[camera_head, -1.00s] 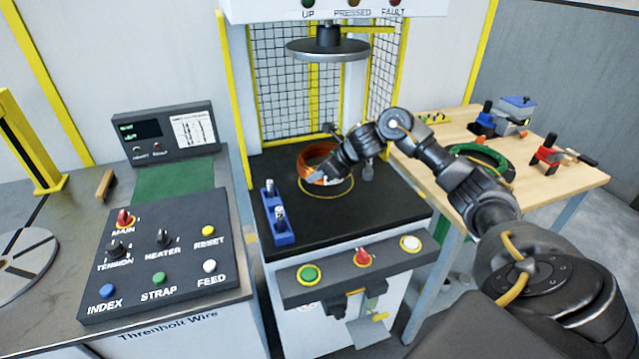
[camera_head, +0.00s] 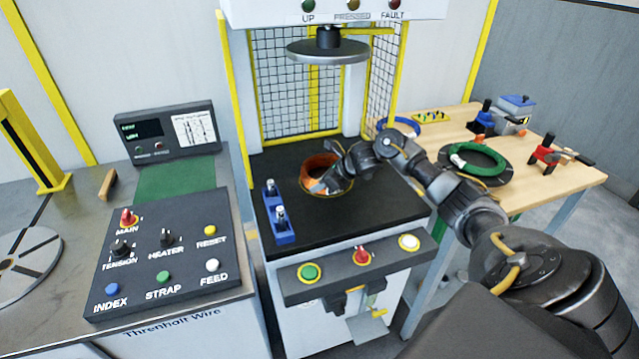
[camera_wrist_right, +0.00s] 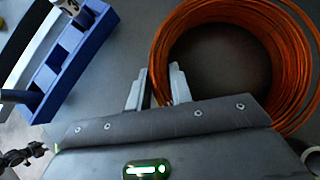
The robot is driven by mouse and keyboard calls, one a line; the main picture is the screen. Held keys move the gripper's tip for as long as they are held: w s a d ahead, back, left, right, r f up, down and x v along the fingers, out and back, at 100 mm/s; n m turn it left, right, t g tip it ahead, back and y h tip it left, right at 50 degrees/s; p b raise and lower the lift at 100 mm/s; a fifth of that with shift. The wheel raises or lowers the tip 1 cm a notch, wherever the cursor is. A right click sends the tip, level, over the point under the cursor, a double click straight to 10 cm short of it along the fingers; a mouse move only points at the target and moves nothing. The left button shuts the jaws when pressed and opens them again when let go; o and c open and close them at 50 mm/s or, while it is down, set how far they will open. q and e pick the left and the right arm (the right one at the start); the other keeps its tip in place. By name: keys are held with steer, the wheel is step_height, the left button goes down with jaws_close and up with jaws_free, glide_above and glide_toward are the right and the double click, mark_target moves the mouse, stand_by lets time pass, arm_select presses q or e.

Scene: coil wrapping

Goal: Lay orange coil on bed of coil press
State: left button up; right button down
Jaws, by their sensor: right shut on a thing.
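The orange coil (camera_head: 316,164) is at the yellow ring marking on the black bed (camera_head: 385,205) of the coil press, under the raised round platen (camera_head: 327,50). It looks flat and on or very close to the bed; the arm hides part of it. My right gripper (camera_head: 322,188) is shut on the coil's near-left wall. In the right wrist view the fingers (camera_wrist_right: 157,88) straddle the left edge of the coil (camera_wrist_right: 285,60). My left gripper is not in view.
A blue holder (camera_head: 279,222) with upright pegs stands at the bed's left edge; it also shows in the right wrist view (camera_wrist_right: 70,65). Mesh guards (camera_head: 285,95) close the back. A green coil (camera_head: 478,160) and tools are on the wooden table (camera_head: 545,185) at right.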

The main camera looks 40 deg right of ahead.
steer(key=shift+r, duration=0.15)
steer(key=c, duration=1.3)
jaws_free()
steer(key=shift+o, duration=0.2)
steer(key=shift+s, duration=0.1)
steer(key=b+v, duration=0.2)
steer(key=v, duration=0.9)
steer(key=shift+s+r, duration=0.25)
steer(key=shift+s, duration=0.05)
steer(key=shift+d, duration=0.1)
